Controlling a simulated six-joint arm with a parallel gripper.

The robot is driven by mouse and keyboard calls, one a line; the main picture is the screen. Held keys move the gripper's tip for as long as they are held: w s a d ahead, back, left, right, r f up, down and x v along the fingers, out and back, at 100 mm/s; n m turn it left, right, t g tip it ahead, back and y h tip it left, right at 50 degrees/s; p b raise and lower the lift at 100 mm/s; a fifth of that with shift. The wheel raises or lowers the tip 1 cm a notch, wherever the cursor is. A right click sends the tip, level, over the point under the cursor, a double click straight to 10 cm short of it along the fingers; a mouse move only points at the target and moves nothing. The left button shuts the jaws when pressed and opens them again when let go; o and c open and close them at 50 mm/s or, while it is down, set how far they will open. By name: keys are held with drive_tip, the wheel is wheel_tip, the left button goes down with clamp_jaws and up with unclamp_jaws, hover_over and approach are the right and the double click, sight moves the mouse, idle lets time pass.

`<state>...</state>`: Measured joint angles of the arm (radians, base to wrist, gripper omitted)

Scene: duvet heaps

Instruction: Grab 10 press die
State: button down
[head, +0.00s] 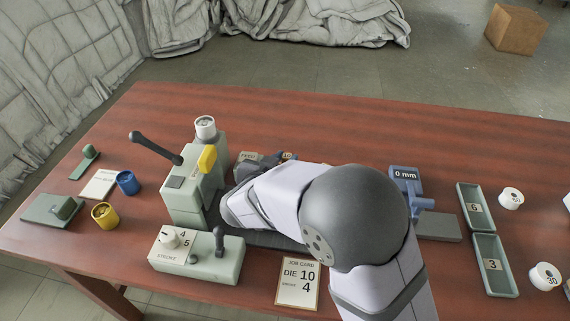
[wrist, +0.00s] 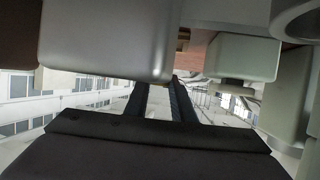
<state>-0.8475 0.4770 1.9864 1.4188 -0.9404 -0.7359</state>
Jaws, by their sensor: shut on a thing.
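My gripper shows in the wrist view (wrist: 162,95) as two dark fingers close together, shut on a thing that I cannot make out. In the head view my arm reaches left over the pale green press (head: 182,190), and its own links largely hide the gripper. A job card (head: 299,283) in front of the press reads DIE 10 and 4. White round pieces with dark numbers stand at the right: one (head: 510,198) has a small number that I cannot read surely, and another (head: 545,276) seems to read 30.
A control box (head: 197,255) with a knob and lever stands in front of the press. Blue (head: 127,183) and yellow (head: 105,215) cups are at the left. A blue gauge (head: 405,180) reads 0 mm. Green trays marked 6 (head: 463,187) and 3 (head: 507,286) lie right. The table's back is clear.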

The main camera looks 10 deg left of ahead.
wheel_tip(320, 180, up, 8)
drive_tip(key=p, duration=0.1)
drive_tip(key=shift+f+p, duration=0.2)
drive_tip(key=shift+p, duration=0.1)
